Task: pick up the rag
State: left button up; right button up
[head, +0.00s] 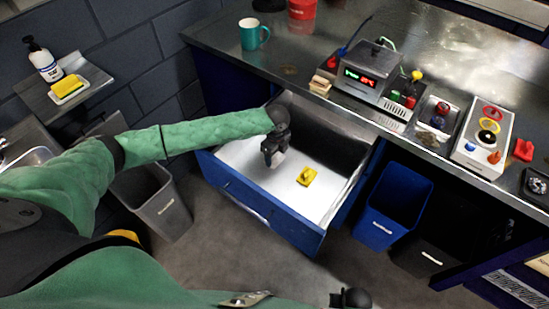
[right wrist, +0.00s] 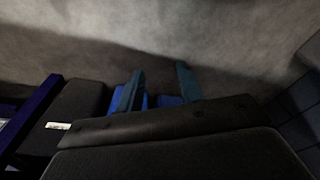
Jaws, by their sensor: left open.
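A small crumpled yellow piece (head: 307,176), which looks like the rag, lies on the white floor of the open blue drawer (head: 262,203). My left gripper (head: 272,158) is open and reaches down into the drawer space, to the left of the yellow piece and apart from it. Nothing shows between its fingers. In the right wrist view the two fingers of my right gripper (right wrist: 160,88) stand apart with nothing held between them. The rag does not show in that view.
The metal bench top (head: 300,60) carries a teal mug (head: 252,34), a red container (head: 302,10) and a device with a lit display (head: 366,72). A grey bin (head: 160,205) stands left of the drawer, a blue bin (head: 392,207) right. A yellow sponge (head: 68,86) lies on the shelf.

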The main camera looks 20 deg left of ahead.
pick_arm(q)
jog(key=shift+c, duration=0.2)
jog(key=c, duration=1)
jog(key=shift+r, duration=0.1)
